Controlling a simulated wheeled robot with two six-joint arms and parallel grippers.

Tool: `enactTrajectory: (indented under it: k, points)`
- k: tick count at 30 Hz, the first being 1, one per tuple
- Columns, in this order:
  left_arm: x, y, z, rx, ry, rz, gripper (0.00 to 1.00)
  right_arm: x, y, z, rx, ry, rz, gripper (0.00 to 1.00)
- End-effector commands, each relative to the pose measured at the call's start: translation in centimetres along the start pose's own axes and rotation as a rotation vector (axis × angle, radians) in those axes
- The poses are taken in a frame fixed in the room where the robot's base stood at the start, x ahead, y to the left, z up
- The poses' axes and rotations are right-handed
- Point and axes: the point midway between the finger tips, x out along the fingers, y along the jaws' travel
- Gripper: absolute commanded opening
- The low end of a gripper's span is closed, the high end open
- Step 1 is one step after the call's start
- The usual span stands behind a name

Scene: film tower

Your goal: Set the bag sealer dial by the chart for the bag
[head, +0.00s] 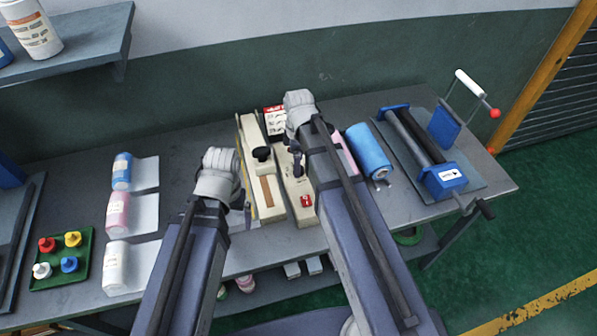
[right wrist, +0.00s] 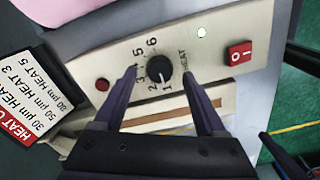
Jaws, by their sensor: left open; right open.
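The cream bag sealer (head: 268,200) stands on the bench in the head view. Its black dial (right wrist: 160,68) shows in the right wrist view, ringed by numbers; its pale mark points down, near 1 and 2. My right gripper (right wrist: 160,76) is open, its fingers on either side of the dial; contact is unclear. No bag is clearly identifiable.
A red rocker switch (right wrist: 239,53) and red button (right wrist: 102,84) flank the dial. A blue roll (head: 369,150) and a blue-ended roller device (head: 425,150) stand to the right.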

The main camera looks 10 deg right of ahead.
Motion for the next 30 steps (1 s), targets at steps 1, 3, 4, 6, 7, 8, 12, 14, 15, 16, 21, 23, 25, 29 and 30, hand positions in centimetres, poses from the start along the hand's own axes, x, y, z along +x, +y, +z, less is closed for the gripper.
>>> enactTrajectory:
  k: [1,3,4,6,7,8,12,14,15,16,21,23,25,29,30]
  points:
    - [1.14,0.11,-0.07,0.000,0.000,0.000,1.00,1.14,0.00,-0.01,0.000,0.000,0.000,0.74]
    - [1.60,0.15,-0.09,0.000,0.000,0.000,1.00,1.61,0.00,-0.01,0.000,0.000,0.000,0.74]
    - [1.72,0.16,-0.10,0.000,0.000,0.000,1.00,1.73,0.00,-0.01,0.000,0.000,0.000,0.74]
    - [1.87,0.18,-0.11,0.000,0.000,0.000,1.00,1.88,0.00,-0.01,0.000,0.000,0.000,0.74]
    - [1.89,0.18,-0.11,0.000,0.000,0.000,1.00,1.90,0.00,-0.01,0.000,0.000,0.000,0.74]
    - [1.88,0.18,-0.11,0.000,0.000,0.000,1.00,1.89,0.00,-0.01,0.000,0.000,0.000,0.74]
    - [1.76,0.17,-0.10,0.000,0.000,0.000,1.00,1.77,0.00,0.00,0.000,0.000,0.000,0.74]
    - [1.76,0.17,-0.10,0.000,0.000,0.000,1.00,1.77,0.00,0.00,0.000,0.000,0.000,0.74]
    - [1.76,0.17,-0.10,0.000,0.000,0.000,1.00,1.77,0.00,0.00,0.000,0.000,0.000,0.70]
    - [1.76,0.17,-0.10,0.000,0.000,0.000,1.00,1.77,0.00,0.00,0.000,0.000,0.000,0.67]
    - [1.77,0.17,-0.10,0.000,0.000,0.000,1.00,1.78,0.00,0.00,0.000,0.000,0.000,0.48]
    - [1.77,0.17,-0.10,0.000,0.000,0.000,1.00,1.78,0.00,0.00,0.000,0.000,0.000,0.41]
    - [1.77,0.17,-0.10,0.000,0.000,0.000,1.00,1.78,0.00,0.00,0.000,0.000,0.000,0.33]
    - [1.77,0.17,-0.10,0.000,0.000,0.000,1.00,1.78,0.00,0.00,0.000,0.000,0.000,0.18]
    - [1.77,0.17,-0.10,0.000,0.000,0.000,1.00,1.78,0.00,0.00,0.000,0.000,0.000,0.14]
